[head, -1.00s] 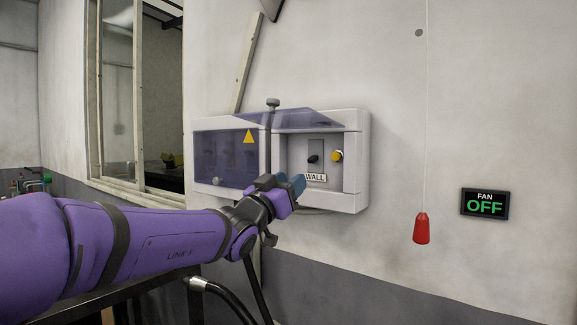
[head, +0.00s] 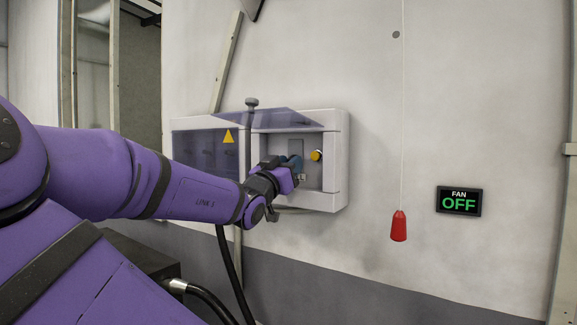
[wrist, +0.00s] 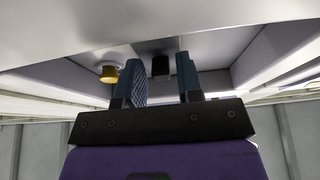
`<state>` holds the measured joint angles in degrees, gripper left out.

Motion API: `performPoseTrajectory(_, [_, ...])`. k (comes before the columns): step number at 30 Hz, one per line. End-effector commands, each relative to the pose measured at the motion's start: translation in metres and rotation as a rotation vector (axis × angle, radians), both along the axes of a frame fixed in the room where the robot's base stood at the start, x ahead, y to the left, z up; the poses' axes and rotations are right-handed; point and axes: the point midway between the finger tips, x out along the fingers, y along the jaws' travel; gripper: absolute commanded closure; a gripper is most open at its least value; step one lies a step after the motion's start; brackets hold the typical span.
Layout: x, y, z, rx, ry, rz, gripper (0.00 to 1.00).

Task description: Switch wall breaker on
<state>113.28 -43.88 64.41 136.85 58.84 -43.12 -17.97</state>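The wall breaker sits in the open right compartment of a grey wall box (head: 341,165); its grey plate (head: 297,147) shows in the head view, but its lever and label are hidden there behind my gripper (head: 292,163). In the wrist view the black lever (wrist: 160,66) shows ahead, between the two blue finger pads of my gripper (wrist: 163,70). The fingers are apart, with a gap visible around the lever. I cannot tell from these views how deep the fingers reach or which way the lever points.
A yellow round button (head: 316,155) is beside the breaker; it also shows in the wrist view (wrist: 109,73). A tinted cover (head: 255,118) is raised above the compartment. The left compartment's tinted cover (head: 205,155) is closed.

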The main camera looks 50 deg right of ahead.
Motion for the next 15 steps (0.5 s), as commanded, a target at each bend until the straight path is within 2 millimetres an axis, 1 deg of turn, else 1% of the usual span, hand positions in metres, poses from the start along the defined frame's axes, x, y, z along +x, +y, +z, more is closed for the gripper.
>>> performPoseTrajectory(1, [0.0,0.0001,0.0,0.0,0.0,0.0,0.78])
performPoseTrajectory(2, [0.0,0.0001,0.0,0.0,0.0,0.0,0.85])
performPoseTrajectory(3, [0.0,0.0001,0.0,0.0,0.0,0.0,0.94])
performPoseTrajectory(4, [0.0,0.0002,-0.0001,0.0,0.0,0.0,1.0])
performPoseTrajectory(15, [-0.0001,0.0011,0.0015,0.038,0.002,0.0,1.0])
